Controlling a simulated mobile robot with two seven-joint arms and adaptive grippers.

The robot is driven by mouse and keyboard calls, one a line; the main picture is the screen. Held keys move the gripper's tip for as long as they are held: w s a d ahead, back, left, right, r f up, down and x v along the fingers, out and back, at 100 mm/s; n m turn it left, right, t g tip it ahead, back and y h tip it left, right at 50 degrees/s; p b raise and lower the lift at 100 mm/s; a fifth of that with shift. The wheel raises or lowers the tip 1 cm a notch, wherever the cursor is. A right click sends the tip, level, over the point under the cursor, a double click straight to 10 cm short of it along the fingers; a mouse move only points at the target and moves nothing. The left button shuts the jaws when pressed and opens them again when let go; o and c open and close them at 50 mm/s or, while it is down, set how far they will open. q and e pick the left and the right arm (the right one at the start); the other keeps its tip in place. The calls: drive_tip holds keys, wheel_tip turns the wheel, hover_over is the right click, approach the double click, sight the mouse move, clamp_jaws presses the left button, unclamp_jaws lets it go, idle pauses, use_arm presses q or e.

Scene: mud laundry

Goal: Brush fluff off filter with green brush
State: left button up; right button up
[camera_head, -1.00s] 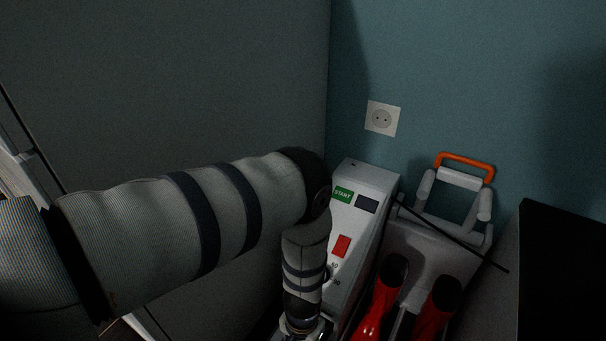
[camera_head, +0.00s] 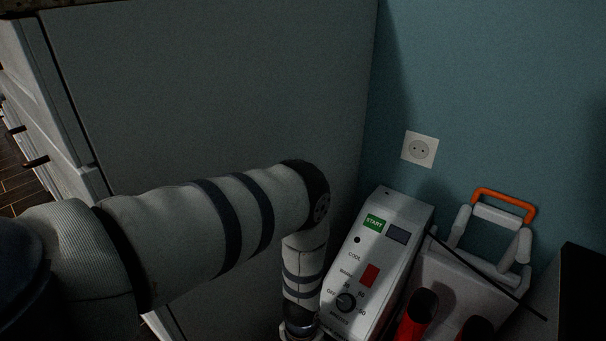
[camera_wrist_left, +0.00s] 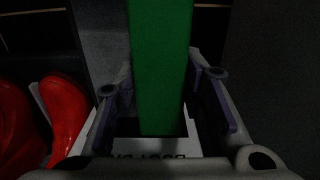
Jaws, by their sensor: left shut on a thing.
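In the left wrist view a long, flat, plain green piece (camera_wrist_left: 160,65), which looks like the green brush, runs up from between my left gripper's fingers. My left gripper (camera_wrist_left: 166,88) is shut on it. Its bristles cannot be made out. In the head view my left arm comes in from the left and bends down, and its gripper is cut off by the bottom edge. I cannot make out the filter or any fluff in either view. My right gripper is not in view.
A white machine (camera_head: 412,215) with a START label, red switch and dial stands beside my left forearm. Right of it is a grey unit with an orange handle (camera_head: 504,199) and red boots (camera_head: 417,314). A grey panel (camera_head: 220,90) rises behind my arm.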

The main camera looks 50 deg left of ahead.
use_arm(q)
drive_tip(key=shift+f, duration=0.2)
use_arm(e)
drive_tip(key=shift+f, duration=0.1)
use_arm(q)
drive_tip(key=shift+w+d+r, duration=0.1)
drive_tip(key=shift+w+d, duration=0.15)
drive_tip(key=shift+d, duration=0.7)
drive_tip(key=shift+w+d+r, duration=0.1)
drive_tip(key=shift+w+d, duration=0.1)
drive_tip(key=shift+d, duration=0.8)
drive_tip(key=shift+w+d, duration=0.25)
drive_tip(key=shift+d, duration=0.7)
wheel_tip(320, 180, up, 8)
drive_tip(key=p, duration=0.5)
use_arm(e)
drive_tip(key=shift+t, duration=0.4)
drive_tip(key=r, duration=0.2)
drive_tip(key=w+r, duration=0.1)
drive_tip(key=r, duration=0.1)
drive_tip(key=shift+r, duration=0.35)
